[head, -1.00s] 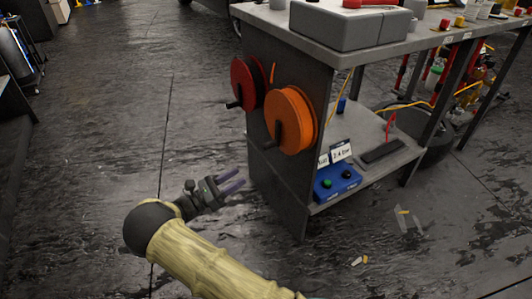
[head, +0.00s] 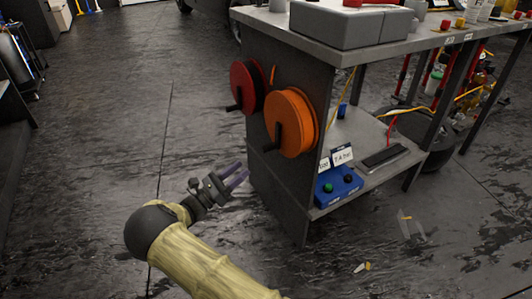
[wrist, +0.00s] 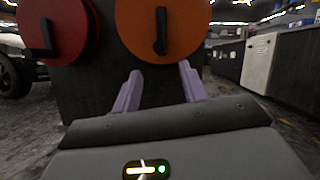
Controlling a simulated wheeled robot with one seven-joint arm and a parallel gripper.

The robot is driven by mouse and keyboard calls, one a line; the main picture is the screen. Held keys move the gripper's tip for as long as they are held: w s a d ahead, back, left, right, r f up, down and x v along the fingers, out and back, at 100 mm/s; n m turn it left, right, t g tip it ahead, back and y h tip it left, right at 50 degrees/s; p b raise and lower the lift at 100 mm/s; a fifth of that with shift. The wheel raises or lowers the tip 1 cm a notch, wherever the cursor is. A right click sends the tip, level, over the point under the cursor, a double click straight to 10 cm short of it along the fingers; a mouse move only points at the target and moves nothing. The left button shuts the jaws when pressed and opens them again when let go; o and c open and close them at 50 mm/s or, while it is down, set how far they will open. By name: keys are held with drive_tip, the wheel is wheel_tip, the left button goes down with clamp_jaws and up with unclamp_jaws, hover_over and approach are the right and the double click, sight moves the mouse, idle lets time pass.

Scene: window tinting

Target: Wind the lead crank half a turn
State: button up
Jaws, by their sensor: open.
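An orange reel (head: 297,118) with a black crank handle (head: 276,138) is mounted on the dark end panel of the workbench. A red reel (head: 244,84) with its own black handle (head: 233,107) is mounted to its left. In the wrist view the orange reel (wrist: 185,25) is ahead at the top, its crank (wrist: 160,32) hanging roughly downward, and the red reel (wrist: 60,28) is at upper left. My gripper (head: 242,174) is open and empty, with purple fingers, below and left of the orange reel. In the wrist view the fingers (wrist: 158,90) are apart, below the crank and not touching it.
The workbench (head: 280,190) has a lower shelf holding a blue box (head: 338,186) with buttons and small signs. A grey case (head: 335,25) sits on its top. Small scraps (head: 363,267) lie on the floor.

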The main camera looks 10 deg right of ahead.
sight(266, 149)
drive_tip(key=b+x, duration=0.4)
drive_tip(key=x, duration=0.6)
drive_tip(key=shift+d, duration=0.15)
drive_tip(key=shift+w+d+r+b, duration=0.25)
drive_tip(key=shift+d+r+b, duration=0.05)
drive_tip(key=shift+d, duration=0.15)
clamp_jaws()
